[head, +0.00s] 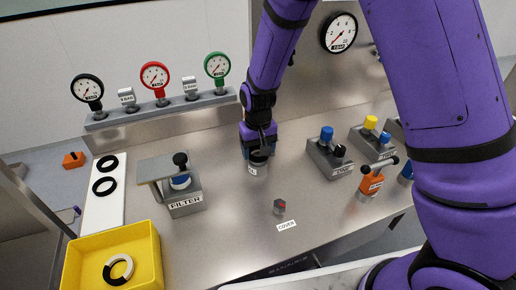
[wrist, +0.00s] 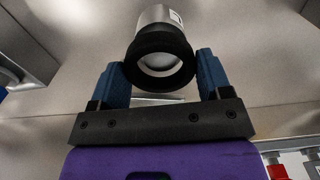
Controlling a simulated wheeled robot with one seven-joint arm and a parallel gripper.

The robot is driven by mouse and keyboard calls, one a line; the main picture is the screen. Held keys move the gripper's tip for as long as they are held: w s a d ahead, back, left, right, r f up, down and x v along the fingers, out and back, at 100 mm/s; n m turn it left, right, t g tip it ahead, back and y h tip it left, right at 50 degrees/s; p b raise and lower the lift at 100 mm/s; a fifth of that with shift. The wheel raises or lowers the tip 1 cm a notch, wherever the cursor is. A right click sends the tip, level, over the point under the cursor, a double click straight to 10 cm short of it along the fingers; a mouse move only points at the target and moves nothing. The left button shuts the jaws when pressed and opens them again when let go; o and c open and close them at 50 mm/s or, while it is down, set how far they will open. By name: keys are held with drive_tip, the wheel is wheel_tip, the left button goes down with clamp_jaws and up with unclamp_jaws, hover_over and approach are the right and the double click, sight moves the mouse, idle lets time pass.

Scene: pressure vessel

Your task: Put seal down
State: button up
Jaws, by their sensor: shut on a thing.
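My gripper (head: 259,148) is over the middle of the steel bench. In the wrist view its two blue fingers (wrist: 160,82) are shut on a black ring-shaped seal (wrist: 161,45), one finger at each side. A silver cylinder with a white label (wrist: 158,17) lies directly beyond the ring; it also shows below my gripper in the head view (head: 258,170). I cannot tell whether the seal is around the cylinder's end or just against it. Two more black rings lie on a white strip at the left, the upper one (head: 108,162) and the lower one (head: 104,187).
A yellow bin (head: 72,262) at the lower left holds a black-and-white ring (head: 118,269). A FILTER block (head: 184,201) stands left of my gripper. Valve blocks (head: 328,158) and an orange device (head: 371,182) stand right. Gauges (head: 155,78) line the back.

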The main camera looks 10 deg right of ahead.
drive_tip(key=shift+f, duration=0.55)
drive_tip(key=o, duration=0.9)
drive_tip(key=shift+r, duration=0.15)
wheel_tip(320, 180, up, 13)
drive_tip(key=s+d+r+m+t+y, duration=0.1)
drive_tip(key=s+d+r, duration=0.3)
drive_tip(key=d+r, duration=0.25)
drive_tip(key=s+d+r+t, duration=0.1)
drive_tip(key=s+d+r, duration=0.35)
drive_tip(key=r, duration=0.35)
drive_tip(key=s+d+r+t, duration=0.1)
drive_tip(key=s+d+r, duration=0.1)
drive_tip(key=s, duration=0.3)
drive_tip(key=s+d+r+m+t, duration=0.1)
drive_tip(key=s+d, duration=0.3)
drive_tip(key=s, duration=0.2)
drive_tip(key=s+d+r+t+h, duration=0.1)
drive_tip(key=s+d+r, duration=0.1)
drive_tip(key=s, duration=0.4)
drive_tip(key=shift+d+r, duration=0.35)
drive_tip(key=shift+d, duration=0.55)
